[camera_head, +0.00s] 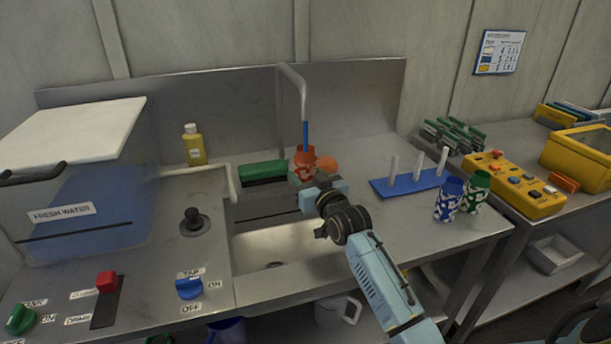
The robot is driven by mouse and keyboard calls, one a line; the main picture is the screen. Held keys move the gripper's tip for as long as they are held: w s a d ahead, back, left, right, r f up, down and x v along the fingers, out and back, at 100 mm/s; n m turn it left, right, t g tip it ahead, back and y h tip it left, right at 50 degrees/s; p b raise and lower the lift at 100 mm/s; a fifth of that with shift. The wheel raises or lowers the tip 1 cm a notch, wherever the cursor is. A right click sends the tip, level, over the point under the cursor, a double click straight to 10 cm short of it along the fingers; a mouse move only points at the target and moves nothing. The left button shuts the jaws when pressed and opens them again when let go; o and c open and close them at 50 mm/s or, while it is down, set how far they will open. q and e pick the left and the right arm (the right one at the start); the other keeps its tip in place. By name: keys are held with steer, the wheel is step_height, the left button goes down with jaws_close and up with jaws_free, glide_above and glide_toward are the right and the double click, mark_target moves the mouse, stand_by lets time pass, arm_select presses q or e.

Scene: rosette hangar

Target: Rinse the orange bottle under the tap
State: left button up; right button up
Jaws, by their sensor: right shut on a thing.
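The orange bottle (304,158) is held over the sink (275,250), below the end of the tall thin tap (302,90). A blue stream (305,136) runs down from the tap's mouth to the bottle's top. My right gripper (309,178) is shut on the bottle from the near side; the fingers and wrist hide its lower part. The blue tap knob (189,288) sits on the front left of the counter, between labels ON and OFF. My left gripper is not in view.
A rounded orange thing (327,164) shows just right of the bottle. A green brush or block (262,170) lies behind the sink. A yellow bottle (194,145) stands back left.

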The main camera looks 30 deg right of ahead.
mark_target(303, 179)
steer(key=shift+r, duration=0.1)
